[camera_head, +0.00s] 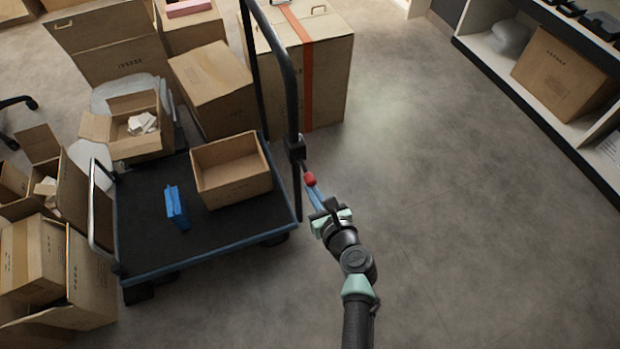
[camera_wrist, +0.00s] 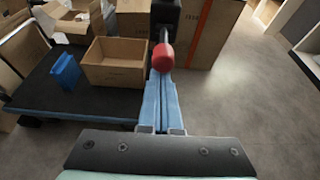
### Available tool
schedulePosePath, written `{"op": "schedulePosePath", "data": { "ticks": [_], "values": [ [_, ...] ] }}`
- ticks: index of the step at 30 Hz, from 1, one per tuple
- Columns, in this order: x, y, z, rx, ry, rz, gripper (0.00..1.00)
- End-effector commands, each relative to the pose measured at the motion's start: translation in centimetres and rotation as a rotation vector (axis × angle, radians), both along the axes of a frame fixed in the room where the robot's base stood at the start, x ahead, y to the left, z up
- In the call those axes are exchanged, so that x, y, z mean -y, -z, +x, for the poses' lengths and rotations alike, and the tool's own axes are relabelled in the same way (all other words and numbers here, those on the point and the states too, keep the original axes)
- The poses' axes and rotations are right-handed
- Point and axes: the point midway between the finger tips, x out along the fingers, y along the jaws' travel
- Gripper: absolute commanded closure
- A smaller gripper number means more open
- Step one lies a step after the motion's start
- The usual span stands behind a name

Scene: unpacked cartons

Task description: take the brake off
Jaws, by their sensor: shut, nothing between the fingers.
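The brake is a lever with a red knob (camera_head: 310,179) on a dark rod, at the right side of the trolley (camera_head: 140,262) below its handle post. The red knob (camera_wrist: 163,57) also shows in the wrist view, just beyond my fingertips. My gripper (camera_head: 315,194) is shut with nothing between its blue fingers. In the wrist view my gripper (camera_wrist: 160,85) has its two fingers pressed together, pointing at the knob. The tips overlap the knob's lower edge in the picture; I cannot tell whether they touch it.
An open carton (camera_head: 232,185) and a blue object (camera_head: 176,207) stand on the trolley deck. A tall carton with an orange strip (camera_head: 308,80) stands behind the brake. More cartons crowd the left. The floor to the right is clear up to a shelf (camera_head: 545,105).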

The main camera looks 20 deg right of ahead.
Motion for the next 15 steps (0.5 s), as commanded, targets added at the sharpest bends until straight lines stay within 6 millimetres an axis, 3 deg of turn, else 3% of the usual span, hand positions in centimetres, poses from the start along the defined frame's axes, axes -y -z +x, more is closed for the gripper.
{"op": "schedulePosePath", "data": {
  "ticks": [1, 15],
  "values": [
    [0.0, -1.5, 0.1, -0.021, -0.001, 0.0, 1.0],
    [-0.1, -3.2, 0.0, -0.235, -0.002, -0.007, 1.0]
  ]
}}
